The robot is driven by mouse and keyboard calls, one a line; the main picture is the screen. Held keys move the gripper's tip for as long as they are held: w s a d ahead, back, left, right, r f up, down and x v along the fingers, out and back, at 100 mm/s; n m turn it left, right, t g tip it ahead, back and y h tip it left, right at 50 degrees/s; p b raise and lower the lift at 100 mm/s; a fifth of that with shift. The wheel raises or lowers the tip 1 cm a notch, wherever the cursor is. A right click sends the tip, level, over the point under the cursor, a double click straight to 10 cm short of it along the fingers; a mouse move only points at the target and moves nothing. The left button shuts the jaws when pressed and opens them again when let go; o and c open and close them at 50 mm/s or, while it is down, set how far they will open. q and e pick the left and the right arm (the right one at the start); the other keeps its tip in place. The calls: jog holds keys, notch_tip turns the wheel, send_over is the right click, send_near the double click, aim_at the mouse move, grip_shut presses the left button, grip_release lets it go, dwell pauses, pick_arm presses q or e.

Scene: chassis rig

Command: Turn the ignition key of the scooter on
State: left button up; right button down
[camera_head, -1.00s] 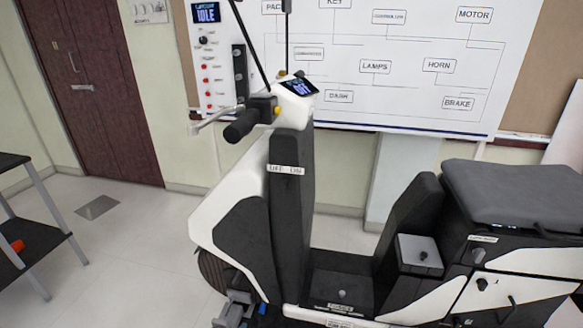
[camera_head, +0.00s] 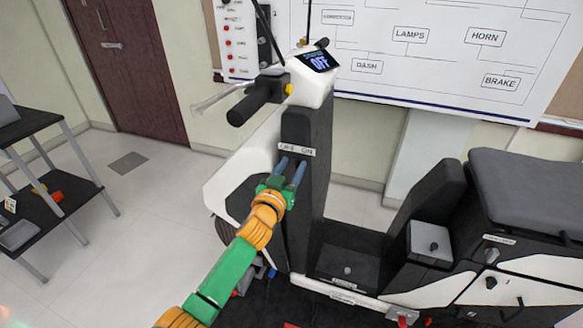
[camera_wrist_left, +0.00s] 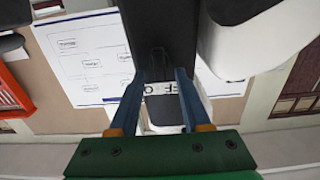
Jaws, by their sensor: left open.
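The scooter (camera_head: 305,205) stands in the middle of the head view, its dark front column upright. A white OFF/ON label (camera_head: 297,150) is on that column; it also shows, upside down, between the fingers in the left wrist view (camera_wrist_left: 160,88). My left gripper (camera_head: 291,165) is open, its two blue fingers pointing at the column just below the label. In the left wrist view the fingers (camera_wrist_left: 160,71) are apart, with the dark column beyond them. I cannot make out the ignition key or tell whether the fingers touch anything. The dash display (camera_head: 319,61) reads OFF. My right gripper is out of view.
The handlebar grip (camera_head: 250,105) and brake lever (camera_head: 215,99) stick out left above my arm. The seat (camera_head: 530,190) and a box (camera_head: 430,243) are at right. A black shelf (camera_head: 45,200) stands at left. A white diagram board (camera_head: 430,60) hangs behind. The floor at left is mostly clear.

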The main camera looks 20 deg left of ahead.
pick_arm(q)
jog(key=shift+s, duration=0.1)
jog(key=shift+c, duration=0.4)
grip_shut()
jog(key=m, duration=0.5)
jog(key=shift+d+f+m, duration=0.1)
jog(key=shift+d+m, duration=0.25)
jog(key=shift+m, duration=0.05)
jog(key=m, duration=0.6)
jog(key=shift+d+f, duration=0.25)
jog(key=shift+o, duration=0.4)
grip_release()
